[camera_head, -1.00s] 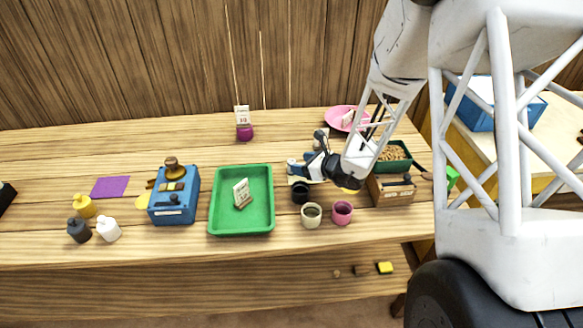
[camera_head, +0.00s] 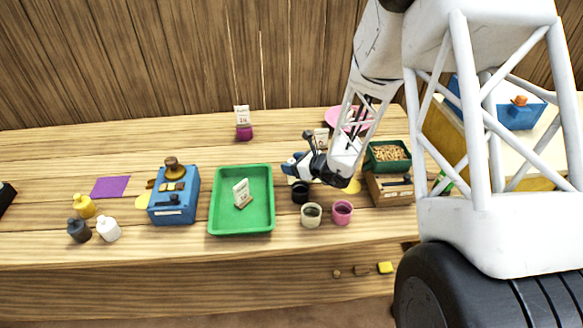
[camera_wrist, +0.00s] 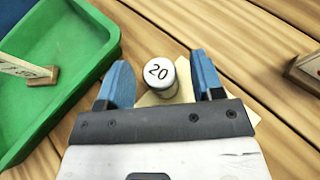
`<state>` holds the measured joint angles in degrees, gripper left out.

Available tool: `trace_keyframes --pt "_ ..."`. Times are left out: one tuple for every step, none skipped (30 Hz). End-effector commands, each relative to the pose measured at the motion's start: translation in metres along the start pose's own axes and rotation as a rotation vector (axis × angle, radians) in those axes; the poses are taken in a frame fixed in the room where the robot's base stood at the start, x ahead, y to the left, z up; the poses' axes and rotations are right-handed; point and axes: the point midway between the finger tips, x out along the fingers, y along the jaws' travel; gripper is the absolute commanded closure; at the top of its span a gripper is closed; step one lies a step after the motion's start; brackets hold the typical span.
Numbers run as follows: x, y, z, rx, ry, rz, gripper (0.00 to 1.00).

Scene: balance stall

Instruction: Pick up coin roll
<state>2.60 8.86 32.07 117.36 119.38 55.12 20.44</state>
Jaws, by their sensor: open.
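The coin roll (camera_wrist: 160,76) is a pale upright cylinder with "20" on its top. In the wrist view it stands between the two blue fingers of my gripper (camera_wrist: 160,82), with a gap to each side, the right one smaller. My gripper is open. Pale yellow sheets lie around the roll's foot (camera_wrist: 146,99). In the head view my gripper (camera_head: 288,168) is low over the table, just right of the green tray (camera_head: 268,200). I cannot make out the coin roll there; the gripper seems to hide it.
The tray also shows in the wrist view (camera_wrist: 105,45), close on the left, with a price card (camera_head: 242,193) in it. A crate (camera_head: 388,190) stands right.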

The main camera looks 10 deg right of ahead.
Motion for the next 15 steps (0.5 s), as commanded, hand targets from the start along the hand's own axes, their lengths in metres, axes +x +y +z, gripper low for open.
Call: trace_keyframes --pt "0.006 0.0 -0.001 0.001 0.001 0.001 0.39" --pt "0.009 0.0 -0.001 0.001 0.001 0.0 0.39" --pt "0.012 0.0 0.0 0.0 0.001 0.0 0.39" --pt "0.015 0.0 0.0 0.0 0.001 0.001 0.39" --pt "0.017 0.0 0.0 0.0 0.001 0.001 0.39" --pt "0.019 0.0 -0.001 0.0 0.001 0.0 0.39" --pt "0.021 0.0 -0.001 0.0 0.001 0.0 0.39" --pt "0.022 0.0 -0.001 0.0 0.001 0.0 0.39" --pt "0.023 0.0 -0.001 0.0 0.001 -0.001 0.39" --pt "0.024 0.0 -0.001 0.0 0.001 -0.001 0.39" --pt "0.024 0.0 0.0 0.0 0.001 -0.001 0.39" --pt "0.024 0.0 0.0 0.0 0.001 -0.001 0.39" --pt "0.024 0.0 0.0 0.0 0.001 -0.001 0.39" --pt "0.024 0.0 0.0 0.0 0.001 -0.001 0.39" --pt "0.024 0.0 0.0 0.0 0.001 -0.001 0.39"
